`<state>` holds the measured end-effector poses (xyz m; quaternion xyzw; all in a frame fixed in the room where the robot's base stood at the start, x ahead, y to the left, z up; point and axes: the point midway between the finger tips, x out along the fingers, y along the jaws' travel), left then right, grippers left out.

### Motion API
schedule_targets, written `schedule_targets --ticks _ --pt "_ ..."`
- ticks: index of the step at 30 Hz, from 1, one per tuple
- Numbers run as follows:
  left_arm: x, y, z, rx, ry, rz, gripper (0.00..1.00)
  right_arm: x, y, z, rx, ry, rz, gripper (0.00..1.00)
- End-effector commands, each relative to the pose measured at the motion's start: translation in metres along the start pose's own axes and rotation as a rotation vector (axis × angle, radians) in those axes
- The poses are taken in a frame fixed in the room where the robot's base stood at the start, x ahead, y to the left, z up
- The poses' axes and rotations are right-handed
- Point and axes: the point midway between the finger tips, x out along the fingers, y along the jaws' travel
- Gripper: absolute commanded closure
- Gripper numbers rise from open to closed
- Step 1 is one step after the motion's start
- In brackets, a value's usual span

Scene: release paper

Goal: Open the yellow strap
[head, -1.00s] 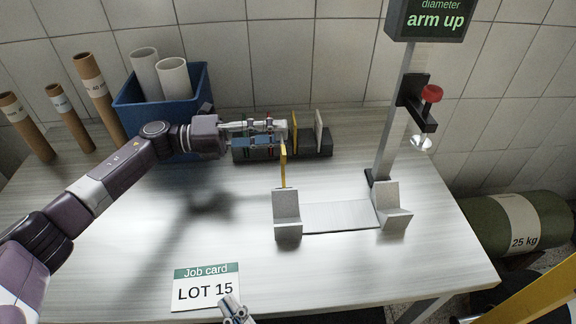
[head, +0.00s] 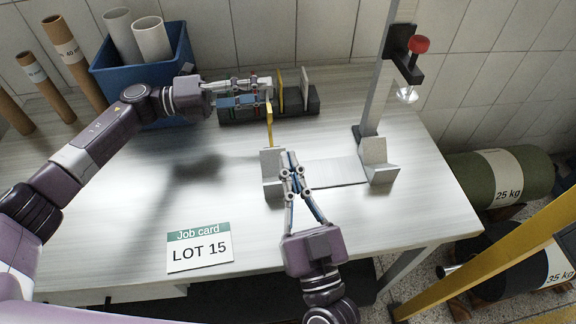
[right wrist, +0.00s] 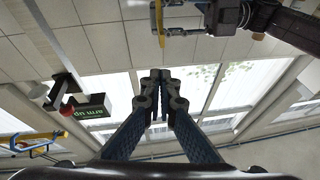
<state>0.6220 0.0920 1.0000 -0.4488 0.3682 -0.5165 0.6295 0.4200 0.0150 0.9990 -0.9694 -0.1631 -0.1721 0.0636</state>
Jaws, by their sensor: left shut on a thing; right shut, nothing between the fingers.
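My left gripper (head: 264,88) is above the dark slotted rack (head: 232,114) at the back of the table. It is shut on the thin yellow strap (head: 269,125), which hangs upright below its fingertips. The strap and the left gripper (right wrist: 172,31) also show at the top of the right wrist view, with the strap (right wrist: 159,18) at the fingertips. My right gripper (head: 291,157) is shut and empty, in front of the left block of the grey cradle (head: 270,186), nearer to me than the strap and apart from it.
Another yellow upright piece (head: 279,82) and a pale plate (head: 305,88) stand in the rack. A post with a red knob (head: 418,44) rises at the right. A blue bin (head: 140,75) holds white tubes. The job card (head: 199,248) lies on the front table; the left middle is clear.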

Motion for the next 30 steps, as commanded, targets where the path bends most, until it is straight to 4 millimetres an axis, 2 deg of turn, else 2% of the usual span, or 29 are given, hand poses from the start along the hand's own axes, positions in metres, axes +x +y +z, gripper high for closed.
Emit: schedule_targets --ticks 3,9,12,18,30 --pt "0.0 0.0 -0.001 0.0 0.001 0.0 1.0 0.029 0.001 -0.002 0.002 0.006 0.003 1.0" --pt "0.0 0.0 -0.001 -0.001 0.001 0.0 1.0 0.07 0.0 -0.002 0.003 0.005 0.002 1.0" --pt "0.0 0.0 -0.001 0.0 0.001 0.0 1.0 0.081 -0.001 0.013 -0.001 -0.001 -0.002 1.0" --pt "0.0 0.0 -0.001 0.0 0.001 0.0 1.0 0.093 -0.001 0.026 0.0 -0.001 -0.001 1.0" --pt "0.0 0.0 -0.001 0.0 0.001 0.001 1.0 0.095 0.0 0.029 0.001 -0.001 0.0 1.0"
